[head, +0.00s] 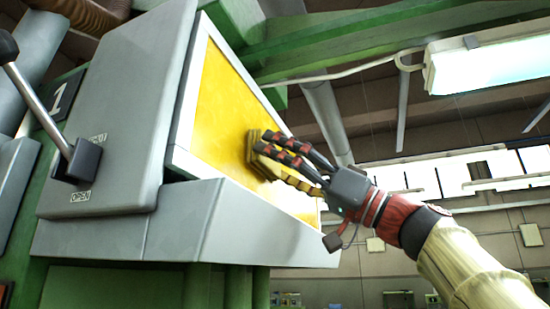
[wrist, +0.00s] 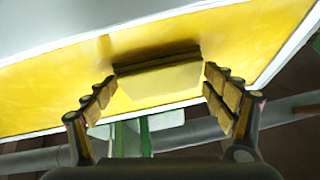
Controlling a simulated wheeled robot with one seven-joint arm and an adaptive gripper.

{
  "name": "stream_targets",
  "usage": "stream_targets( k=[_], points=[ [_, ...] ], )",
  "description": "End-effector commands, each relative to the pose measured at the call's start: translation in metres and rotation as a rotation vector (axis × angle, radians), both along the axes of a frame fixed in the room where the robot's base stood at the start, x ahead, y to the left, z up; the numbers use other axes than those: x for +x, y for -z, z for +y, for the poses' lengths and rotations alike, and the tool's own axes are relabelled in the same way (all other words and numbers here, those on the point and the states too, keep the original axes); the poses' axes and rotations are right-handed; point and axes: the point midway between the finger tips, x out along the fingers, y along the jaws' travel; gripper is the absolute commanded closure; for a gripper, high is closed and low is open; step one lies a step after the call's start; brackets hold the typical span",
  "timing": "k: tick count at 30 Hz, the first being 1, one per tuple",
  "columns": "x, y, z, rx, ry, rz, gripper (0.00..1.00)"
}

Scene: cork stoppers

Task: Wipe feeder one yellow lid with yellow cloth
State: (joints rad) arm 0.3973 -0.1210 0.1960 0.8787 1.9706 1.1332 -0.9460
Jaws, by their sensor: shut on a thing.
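The yellow lid (head: 222,95) is a tilted, light-framed panel on the grey feeder marked "1" (head: 58,103). Its yellow face also fills much of the wrist view (wrist: 50,90). My gripper (head: 271,148) reaches in from the right and is shut on the yellow cloth (head: 252,152), a folded, pad-like piece. In the wrist view the cloth (wrist: 158,80) lies between the two fingers, close against the lid's face, with a dark shadow along its upper edge. The cloth appears to touch the lid. My fingers hide part of the cloth and lid in the head view.
A lever with a dark block (head: 77,160) stands on the feeder's grey side, near an "OPEN" label (head: 80,196). A grey ledge (head: 230,215) juts out below the lid. A green beam (head: 370,42) and a lamp (head: 490,60) are overhead. Open air lies right of the lid.

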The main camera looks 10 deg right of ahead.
Motion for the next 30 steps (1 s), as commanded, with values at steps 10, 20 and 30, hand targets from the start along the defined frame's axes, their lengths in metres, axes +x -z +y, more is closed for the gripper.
stream_targets(
  k=[10, 20, 30],
  points=[
    [0.022, 0.000, -0.016, 0.001, 0.002, 0.002, 0.36],
    [0.033, 0.000, -0.024, 0.001, 0.000, 0.001, 0.36],
    [0.054, 0.000, -0.039, 0.001, 0.000, 0.002, 0.36]
  ],
)
